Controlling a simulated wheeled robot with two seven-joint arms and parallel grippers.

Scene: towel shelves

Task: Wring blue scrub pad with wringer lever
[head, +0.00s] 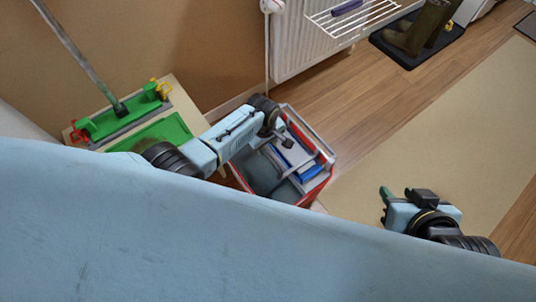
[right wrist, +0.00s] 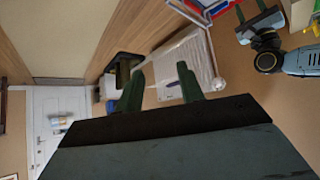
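A red-rimmed bucket (head: 235,172) with grey wringer parts stands on the floor in the middle of the head view. Blue material (head: 311,169), which looks like the blue scrub pad, shows inside among the grey parts. My left gripper (head: 287,142) is over the bucket's upper side; its fingers are small and partly hidden, so I cannot tell whether it grips the lever. It also shows at the top of the right wrist view (right wrist: 252,10), beside the bucket. My right gripper (right wrist: 162,85) is open and empty, right of the bucket in the head view (head: 390,204).
A low table (head: 178,92) with a green tray, clamps and a pole-mounted tool stands left of the bucket. A white radiator (head: 310,45) with a drying rack (head: 352,18) is behind. Boots (head: 416,33) stand on a black tray. The beige mat (head: 450,130) on the right is clear.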

